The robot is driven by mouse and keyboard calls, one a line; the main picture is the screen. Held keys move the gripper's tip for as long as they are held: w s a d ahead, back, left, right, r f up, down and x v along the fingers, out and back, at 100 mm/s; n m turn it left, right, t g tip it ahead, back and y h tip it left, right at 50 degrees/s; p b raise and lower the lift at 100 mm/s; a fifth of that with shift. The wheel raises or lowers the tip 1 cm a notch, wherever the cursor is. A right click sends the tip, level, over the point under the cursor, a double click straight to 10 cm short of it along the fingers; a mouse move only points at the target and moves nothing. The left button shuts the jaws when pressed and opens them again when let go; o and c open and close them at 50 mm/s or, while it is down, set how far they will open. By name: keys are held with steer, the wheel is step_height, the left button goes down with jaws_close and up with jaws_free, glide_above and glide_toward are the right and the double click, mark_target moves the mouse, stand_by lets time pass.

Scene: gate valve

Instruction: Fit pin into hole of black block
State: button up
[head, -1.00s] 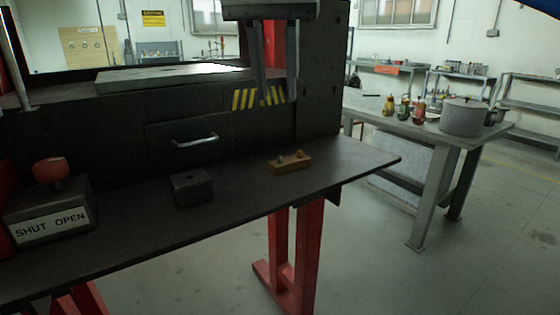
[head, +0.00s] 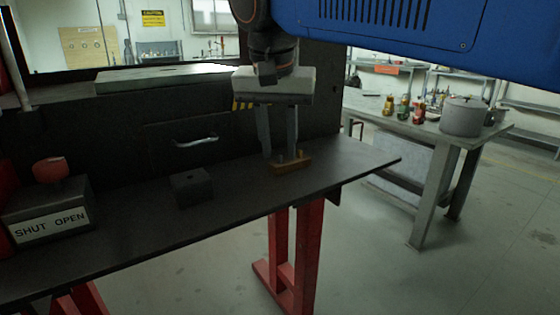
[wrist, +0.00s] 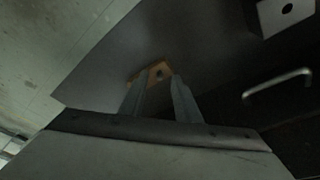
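The black block (head: 192,188) stands on the dark bench with a hole in its top. It also shows at the top right of the wrist view (wrist: 284,17), hole facing me. A small wooden block (head: 291,167) sits to its right, with short pins (head: 299,154) standing on it. My gripper (head: 279,156) points down at the wooden block with its fingers apart. In the wrist view the fingertips (wrist: 156,80) lie either side of part of the wooden block (wrist: 150,70) and a dark round spot on it. Whether a finger touches a pin is unclear.
A box marked SHUT OPEN with a red knob (head: 50,171) stands at the left of the bench (head: 130,225). A drawer with a metal handle (head: 196,141) is behind the black block. The bench surface between the two blocks is clear.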

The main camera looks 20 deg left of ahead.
steer(key=shift+w+f, duration=0.15)
steer(key=shift+f, duration=0.55)
steer(key=shift+c, duration=0.6)
steer(key=shift+f, duration=0.1)
jaws_close()
